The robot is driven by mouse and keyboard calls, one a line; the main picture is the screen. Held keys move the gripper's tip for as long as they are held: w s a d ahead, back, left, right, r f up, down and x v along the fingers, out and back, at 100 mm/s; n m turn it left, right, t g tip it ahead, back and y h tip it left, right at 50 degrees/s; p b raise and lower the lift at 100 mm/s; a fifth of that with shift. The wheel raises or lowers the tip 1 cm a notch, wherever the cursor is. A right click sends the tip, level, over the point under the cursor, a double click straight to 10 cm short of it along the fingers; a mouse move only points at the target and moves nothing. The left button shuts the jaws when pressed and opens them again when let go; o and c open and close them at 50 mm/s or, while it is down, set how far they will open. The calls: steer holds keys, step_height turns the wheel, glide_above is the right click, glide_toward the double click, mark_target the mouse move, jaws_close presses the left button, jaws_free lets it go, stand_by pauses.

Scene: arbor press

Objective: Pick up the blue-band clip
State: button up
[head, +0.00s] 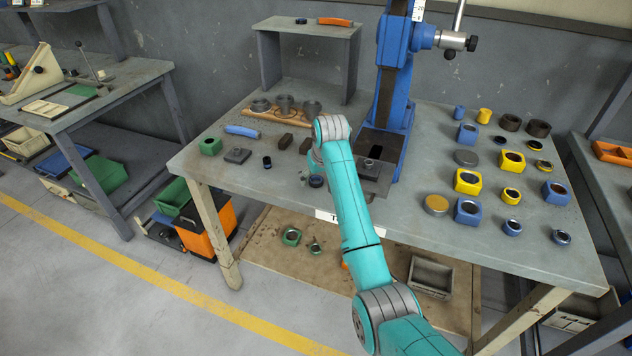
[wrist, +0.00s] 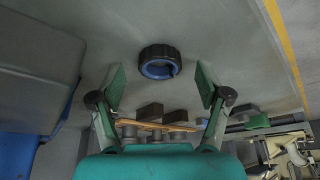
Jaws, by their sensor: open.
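A black ring with a blue inner band (wrist: 158,62), which looks like the blue-band clip, lies flat on the bench top in the wrist view. A small gap shows at its right side. My gripper (wrist: 160,85) is open, with green finger pads on either side. The ring lies just beyond the fingertips, roughly centred between them, and nothing is between the pads. In the head view my arm largely hides the gripper.
The blue arbor press (head: 394,80) stands close on the right of the ring. Dark blocks (head: 285,141), a green block (head: 210,146) and a blue-handled tool (head: 242,131) lie to the left. Several blue and yellow parts cover the bench's right side. The bench's front edge is near.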

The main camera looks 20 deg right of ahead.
steer(key=shift+w+f, duration=0.1)
steer(key=shift+f, duration=0.1)
steer(key=c, duration=0.8)
step_height(320, 180, up, 10)
steer(key=shift+r, duration=0.1)
